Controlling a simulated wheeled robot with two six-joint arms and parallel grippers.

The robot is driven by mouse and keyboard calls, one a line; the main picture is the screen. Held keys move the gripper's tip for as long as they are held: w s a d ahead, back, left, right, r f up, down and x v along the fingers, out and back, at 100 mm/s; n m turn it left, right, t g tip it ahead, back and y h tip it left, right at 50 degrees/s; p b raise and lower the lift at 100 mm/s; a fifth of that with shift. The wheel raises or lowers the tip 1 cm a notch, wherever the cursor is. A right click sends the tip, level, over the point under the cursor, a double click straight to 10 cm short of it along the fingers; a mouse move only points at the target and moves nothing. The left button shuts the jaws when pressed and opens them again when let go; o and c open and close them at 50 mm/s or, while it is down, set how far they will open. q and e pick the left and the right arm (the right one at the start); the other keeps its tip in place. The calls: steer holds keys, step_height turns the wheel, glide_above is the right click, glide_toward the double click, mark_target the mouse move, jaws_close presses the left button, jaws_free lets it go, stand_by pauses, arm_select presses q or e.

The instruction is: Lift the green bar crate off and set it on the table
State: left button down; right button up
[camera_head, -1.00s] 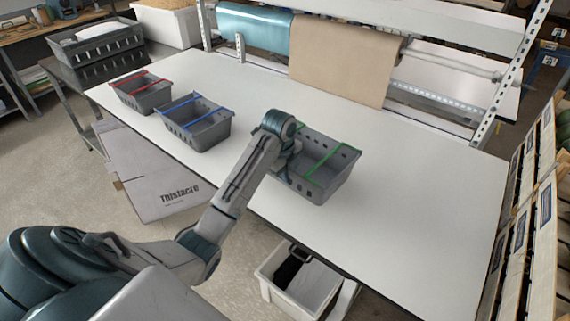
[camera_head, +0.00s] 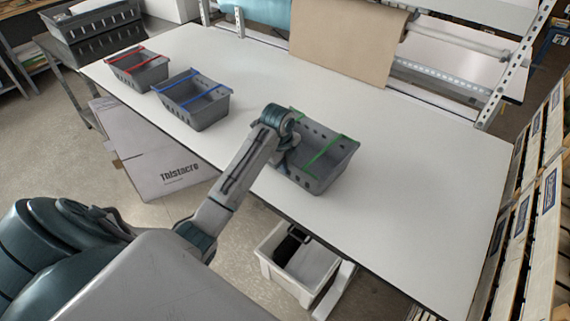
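The green bar crate (camera_head: 335,172) is a grey slotted crate with green bars across its top. It stands upright on the white table (camera_head: 420,200), right of the other crates, near the front edge. My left arm reaches in from the lower left, and its gripper (camera_head: 285,160) is at the crate's left side. The wrist hides most of the fingers and that side of the crate, so I cannot tell whether they grip it. My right gripper is not in view.
A blue-barred crate (camera_head: 186,110) and a red-barred crate (camera_head: 132,76) stand on the table to the left. The table's right part is clear. A white bin (camera_head: 305,290) and a cardboard box (camera_head: 140,165) stand below the front edge. Wooden racks (camera_head: 525,220) are at the right.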

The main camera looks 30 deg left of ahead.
arm_select(q)
steer(key=shift+f, duration=0.3)
steer(key=shift+f, duration=0.1)
stand_by(0.4)
steer(key=c, duration=1.6)
jaws_free()
